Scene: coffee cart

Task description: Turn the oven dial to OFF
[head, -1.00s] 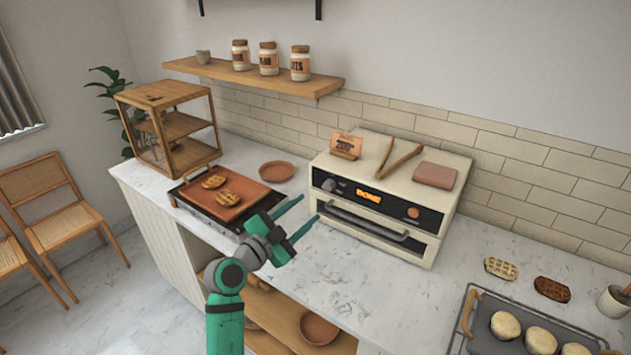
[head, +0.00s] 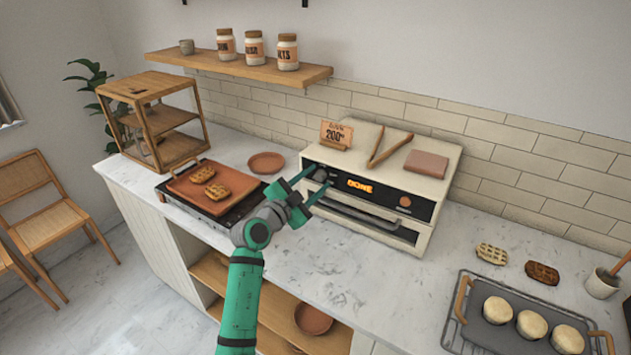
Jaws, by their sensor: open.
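The oven (head: 440,208) is a cream box on the counter with a dark front panel. Its lit display (head: 360,186) reads "DONE". The grey oven dial (head: 321,174) is at the panel's left end, partly hidden by my gripper. My gripper (head: 316,184) is open, with its green fingers pointing at the dial, one above and one below it. I cannot tell whether the fingers touch the dial or which way it is turned.
A brown knob (head: 405,201) is on the panel's right, above the oven handle (head: 370,220). A "200" sign (head: 336,134), tongs (head: 388,147) and a folded brown cloth (head: 427,163) lie on top. A griddle (head: 207,190) is left; a tray of buns (head: 463,308) is right.

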